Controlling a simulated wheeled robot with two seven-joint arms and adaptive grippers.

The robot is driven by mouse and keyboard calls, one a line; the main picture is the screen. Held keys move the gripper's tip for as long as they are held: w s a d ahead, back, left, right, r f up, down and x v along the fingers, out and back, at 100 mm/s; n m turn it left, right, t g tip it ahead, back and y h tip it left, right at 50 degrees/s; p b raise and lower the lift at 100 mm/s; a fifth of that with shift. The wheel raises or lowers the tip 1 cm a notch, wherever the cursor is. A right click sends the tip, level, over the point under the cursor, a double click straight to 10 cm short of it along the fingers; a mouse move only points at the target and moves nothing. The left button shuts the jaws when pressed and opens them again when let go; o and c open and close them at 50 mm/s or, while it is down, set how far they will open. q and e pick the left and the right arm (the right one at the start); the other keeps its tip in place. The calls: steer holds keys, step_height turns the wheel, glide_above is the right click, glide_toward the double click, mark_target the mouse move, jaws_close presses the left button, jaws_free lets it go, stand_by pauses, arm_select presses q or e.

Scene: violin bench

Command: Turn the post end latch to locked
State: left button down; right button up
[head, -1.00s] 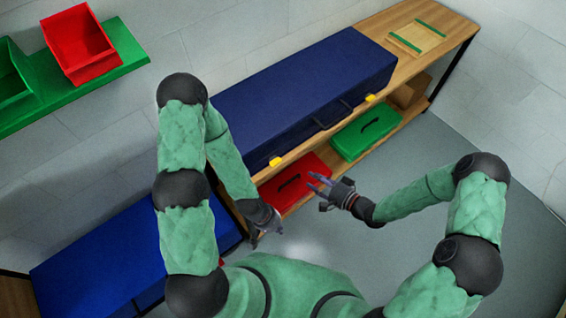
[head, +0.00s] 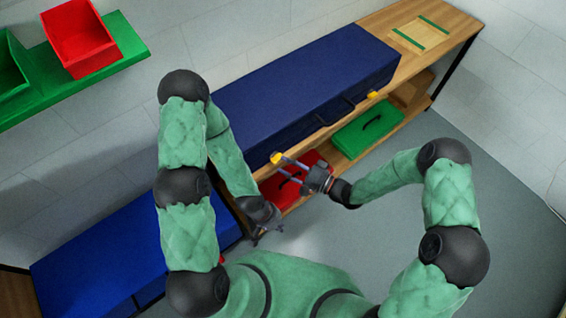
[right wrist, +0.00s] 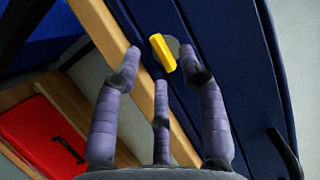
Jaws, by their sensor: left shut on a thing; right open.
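A long dark blue case (head: 300,85) lies on the wooden bench and has two yellow latches on its front side. The left latch (head: 277,158) also shows in the right wrist view (right wrist: 163,52), a yellow bar on a round grey base, tilted in the picture. Which latch is the post end one I cannot tell. My right gripper (head: 284,168) is open with its fingers pointing at the left latch; in the wrist view its fingertips stand around the latch. Contact is not clear. The right latch (head: 373,95) is free. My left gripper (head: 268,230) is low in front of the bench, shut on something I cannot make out.
A red case (head: 290,185) and a green case (head: 366,132) lie on the bench's lower shelf. A green wall shelf (head: 130,42) holds red and green bins. A blue surface (head: 100,250) lies at lower left. The floor at right is clear.

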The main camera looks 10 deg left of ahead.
steer(key=shift+x, duration=1.05)
jaws_close()
